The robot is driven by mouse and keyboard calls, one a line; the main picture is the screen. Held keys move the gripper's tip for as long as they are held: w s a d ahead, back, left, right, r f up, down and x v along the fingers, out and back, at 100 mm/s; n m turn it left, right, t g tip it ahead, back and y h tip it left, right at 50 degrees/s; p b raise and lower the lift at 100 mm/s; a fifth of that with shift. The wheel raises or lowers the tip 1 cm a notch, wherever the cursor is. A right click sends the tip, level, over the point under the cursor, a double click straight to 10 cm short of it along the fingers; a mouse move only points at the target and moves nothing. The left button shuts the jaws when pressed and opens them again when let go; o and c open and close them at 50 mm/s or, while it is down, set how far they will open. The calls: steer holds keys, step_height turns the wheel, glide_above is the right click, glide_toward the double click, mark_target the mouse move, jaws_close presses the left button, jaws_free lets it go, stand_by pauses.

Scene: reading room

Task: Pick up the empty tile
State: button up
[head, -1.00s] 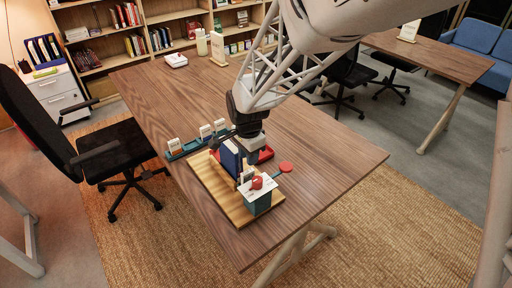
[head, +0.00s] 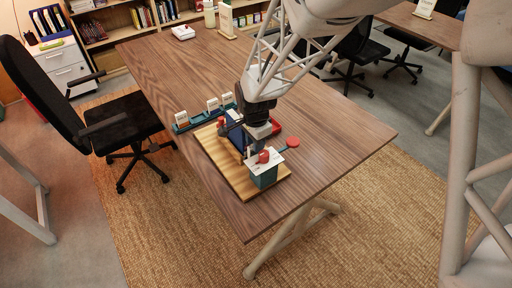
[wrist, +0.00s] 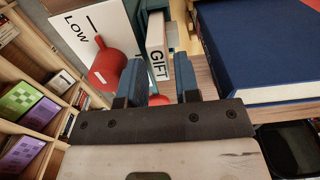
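In the wrist view my gripper (wrist: 160,66) has two blue-grey fingers with a gap between them. A narrow white tile marked GIFT (wrist: 156,32) stands in line with that gap; I cannot tell whether the fingers touch it. I see no tile marked empty. Several pale tiles (head: 212,104) stand in a teal rack (head: 190,124) at the board's far-left side in the head view. There my gripper (head: 254,147) is low over the wooden board, and its fingertips are hard to make out.
A white card marked LOW (wrist: 88,28) with a red knob (wrist: 108,68) is left of the fingers. A dark blue book (wrist: 262,45) is close on the right. A teal box (head: 264,177) sits on the wooden board (head: 226,172). The table's right side (head: 340,135) is clear.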

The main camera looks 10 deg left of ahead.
steer(key=shift+c, duration=0.2)
stand_by(0.4)
jaws_close()
step_height(320, 180, up, 10)
stand_by(0.8)
stand_by(0.5)
